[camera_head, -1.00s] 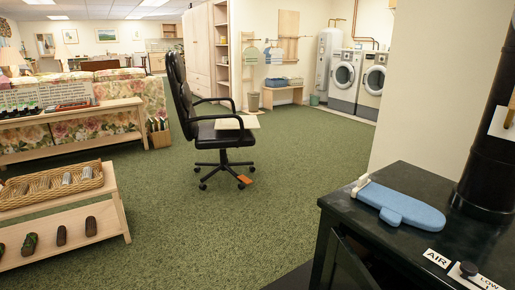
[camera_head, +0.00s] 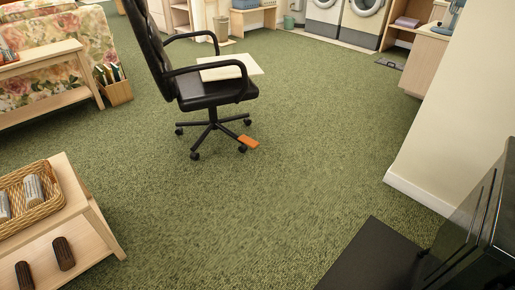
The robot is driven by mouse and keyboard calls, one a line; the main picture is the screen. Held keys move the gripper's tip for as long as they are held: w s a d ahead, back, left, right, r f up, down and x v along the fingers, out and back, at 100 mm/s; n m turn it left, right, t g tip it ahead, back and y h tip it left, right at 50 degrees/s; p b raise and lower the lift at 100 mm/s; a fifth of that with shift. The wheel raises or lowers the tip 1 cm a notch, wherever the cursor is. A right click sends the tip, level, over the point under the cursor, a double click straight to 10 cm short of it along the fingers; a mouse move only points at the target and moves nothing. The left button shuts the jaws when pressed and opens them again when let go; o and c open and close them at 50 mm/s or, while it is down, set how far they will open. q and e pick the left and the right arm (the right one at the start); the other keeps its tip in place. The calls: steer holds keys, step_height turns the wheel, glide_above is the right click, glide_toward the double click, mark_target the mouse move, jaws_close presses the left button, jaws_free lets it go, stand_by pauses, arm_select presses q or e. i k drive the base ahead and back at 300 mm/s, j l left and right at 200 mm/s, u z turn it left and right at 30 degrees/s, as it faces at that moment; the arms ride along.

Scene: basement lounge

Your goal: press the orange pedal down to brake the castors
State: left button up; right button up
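The orange pedal (camera_head: 248,142) sticks out low at the base of a black office chair (camera_head: 214,92), close above the green carpet. It is beside a front castor (camera_head: 242,149) on the chair's right side. The chair stands upright on its castors, with a pale flat board (camera_head: 230,67) lying across its seat and armrest area. I cannot tell from here whether the pedal is up or down. Neither of my grippers is in view.
A low wooden shelf unit (camera_head: 92,223) with a wicker basket (camera_head: 45,205) stands at the near left. A dark mat (camera_head: 372,262) and black cabinet (camera_head: 480,235) are at the near right. Open green carpet (camera_head: 270,200) lies between me and the chair.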

mark_target(247, 141)
steer(key=i+z, duration=0.15)
steer(key=i, duration=1.1)
steer(key=i+z, duration=0.1)
steer(key=i, duration=1.2)
